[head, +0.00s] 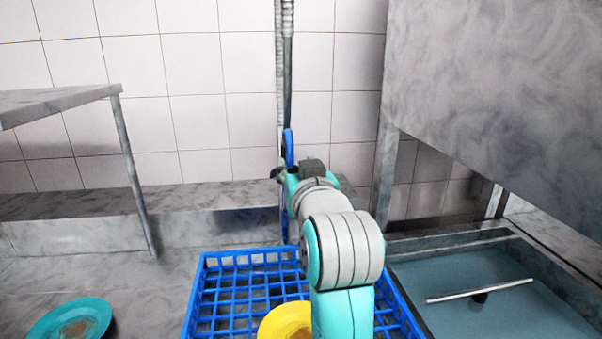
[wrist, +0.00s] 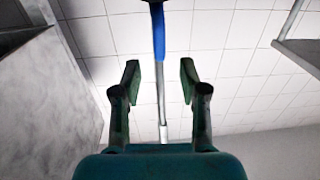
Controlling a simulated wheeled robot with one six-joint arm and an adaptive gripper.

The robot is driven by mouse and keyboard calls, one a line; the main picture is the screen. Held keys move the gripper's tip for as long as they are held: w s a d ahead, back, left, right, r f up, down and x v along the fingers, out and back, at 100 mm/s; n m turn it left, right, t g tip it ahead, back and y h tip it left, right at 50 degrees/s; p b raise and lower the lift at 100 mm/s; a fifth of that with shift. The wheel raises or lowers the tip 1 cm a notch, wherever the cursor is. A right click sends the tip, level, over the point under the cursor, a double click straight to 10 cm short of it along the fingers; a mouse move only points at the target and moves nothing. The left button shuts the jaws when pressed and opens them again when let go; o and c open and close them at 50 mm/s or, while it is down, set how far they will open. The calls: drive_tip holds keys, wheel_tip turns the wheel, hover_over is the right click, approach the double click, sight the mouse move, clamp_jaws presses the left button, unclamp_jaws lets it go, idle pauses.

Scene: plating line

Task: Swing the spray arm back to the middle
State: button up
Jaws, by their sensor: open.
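The spray arm is a thin grey metal pole (head: 288,75) with a coiled upper part and a blue grip (head: 288,148). In the head view it hangs near the middle, in front of the tiled wall. In the wrist view the blue grip (wrist: 159,35) and the grey pole (wrist: 162,100) line up with the gap between my fingers. My gripper (wrist: 160,75) is open, with a finger on each side of that line. Whether the pole is between the fingers or beyond them, I cannot tell. In the head view my gripper (head: 300,168) is at the blue grip and partly hidden by my arm.
A blue rack (head: 207,290) stands below my arm with a yellow plate (head: 283,322) in it. A teal plate (head: 70,322) lies at the lower left. A sink basin (head: 480,300) with a metal bar is on the right, under a large grey panel (head: 490,90). A shelf (head: 60,100) is at left.

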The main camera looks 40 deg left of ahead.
drive_tip(key=shift+v, duration=1.3)
